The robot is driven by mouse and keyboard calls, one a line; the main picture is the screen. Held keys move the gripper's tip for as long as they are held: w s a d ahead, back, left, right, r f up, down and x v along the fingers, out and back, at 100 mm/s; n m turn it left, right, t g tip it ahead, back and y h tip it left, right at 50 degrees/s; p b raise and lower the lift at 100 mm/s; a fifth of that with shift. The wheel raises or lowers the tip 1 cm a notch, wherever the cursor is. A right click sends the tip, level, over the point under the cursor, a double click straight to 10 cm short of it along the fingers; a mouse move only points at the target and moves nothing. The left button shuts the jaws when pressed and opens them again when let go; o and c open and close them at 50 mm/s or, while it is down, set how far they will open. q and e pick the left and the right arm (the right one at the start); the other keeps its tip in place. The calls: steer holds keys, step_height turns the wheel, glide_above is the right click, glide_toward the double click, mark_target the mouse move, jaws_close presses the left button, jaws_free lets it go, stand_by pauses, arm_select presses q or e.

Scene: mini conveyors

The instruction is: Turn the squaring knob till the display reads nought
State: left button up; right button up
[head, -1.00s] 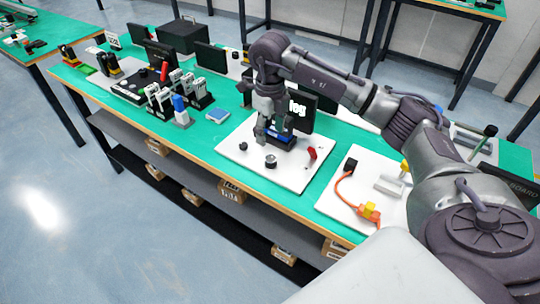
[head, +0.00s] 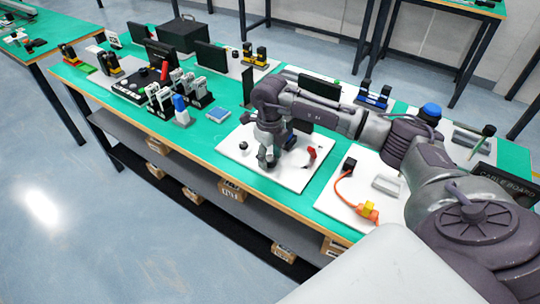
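A white board (head: 295,178) on the green bench carries the squaring station. My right gripper (head: 268,163) points down over its front part, where the dark knob stood in view before. The gripper now hides that knob, and I cannot tell whether the fingers touch it or are closed. The dark display (head: 248,88) stands behind my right arm. Only an edge strip of it shows, and its reading is hidden. A small black knob (head: 243,146) sits at the board's left corner, and a red lever (head: 311,153) at its right. My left gripper is not in view.
To the right, a white board (head: 335,205) holds an orange cable (head: 342,190) and a grey block (head: 386,185). The bench's front edge lies close to the station.

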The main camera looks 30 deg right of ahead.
jaws_close()
steer(key=m, duration=0.4)
steer(key=shift+r, duration=0.1)
steer(key=m, duration=0.4)
steer(key=shift+d+p, duration=0.1)
steer(key=shift+p, duration=0.3)
steer(key=m+p, duration=0.1)
steer(key=m, duration=0.4)
steer(key=shift+d+m+p, duration=0.1)
steer(key=shift+m+p, duration=0.5)
steer(key=shift+m, duration=1.7)
